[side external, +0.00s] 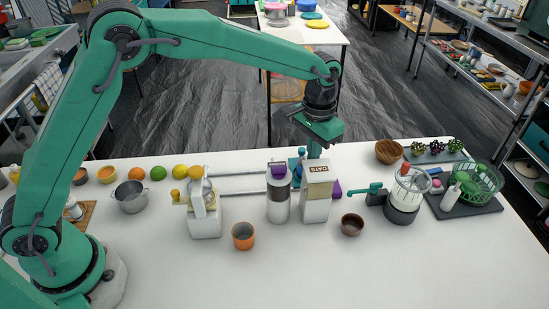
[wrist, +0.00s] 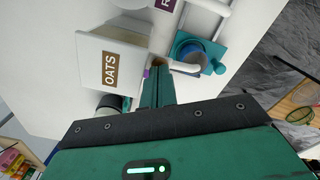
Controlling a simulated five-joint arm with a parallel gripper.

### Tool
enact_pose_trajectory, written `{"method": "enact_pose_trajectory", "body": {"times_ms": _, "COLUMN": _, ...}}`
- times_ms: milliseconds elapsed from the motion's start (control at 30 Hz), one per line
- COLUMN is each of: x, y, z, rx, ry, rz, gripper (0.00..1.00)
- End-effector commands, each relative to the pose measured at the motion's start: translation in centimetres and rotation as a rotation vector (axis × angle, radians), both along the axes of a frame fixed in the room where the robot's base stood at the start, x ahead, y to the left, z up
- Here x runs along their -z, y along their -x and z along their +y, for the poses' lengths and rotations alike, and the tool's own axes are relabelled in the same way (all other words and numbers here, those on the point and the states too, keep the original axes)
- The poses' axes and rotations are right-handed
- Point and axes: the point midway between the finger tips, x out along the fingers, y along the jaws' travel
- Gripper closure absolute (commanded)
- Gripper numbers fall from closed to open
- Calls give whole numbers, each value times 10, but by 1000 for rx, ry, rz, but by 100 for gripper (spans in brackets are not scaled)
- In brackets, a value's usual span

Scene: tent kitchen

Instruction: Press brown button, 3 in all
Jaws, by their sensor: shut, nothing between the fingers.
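My gripper (side external: 314,152) points down behind the white box labelled OATS (side external: 316,190), with its fingers shut and empty. In the wrist view my gripper (wrist: 157,75) reaches in between the OATS box (wrist: 108,62) and a teal and blue fixture (wrist: 192,50). A small brown patch (wrist: 157,61) shows right at the fingertips; it may be the brown button, mostly covered by the fingers. I cannot tell whether the fingertips touch it. In the side view the box and gripper hide this spot.
A grey and white canister with a purple top (side external: 279,195) stands left of the OATS box. A purple part (side external: 336,188) shows at the box's right. A brown bowl (side external: 352,224), an orange cup (side external: 243,235) and a blender (side external: 405,195) are nearby.

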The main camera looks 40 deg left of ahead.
Motion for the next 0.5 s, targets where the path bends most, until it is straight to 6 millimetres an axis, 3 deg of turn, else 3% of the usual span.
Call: {"method": "enact_pose_trajectory", "body": {"times_ms": 500, "x": 6, "y": 0, "z": 0, "rx": 0, "ry": 0, "rz": 1, "gripper": 100}}
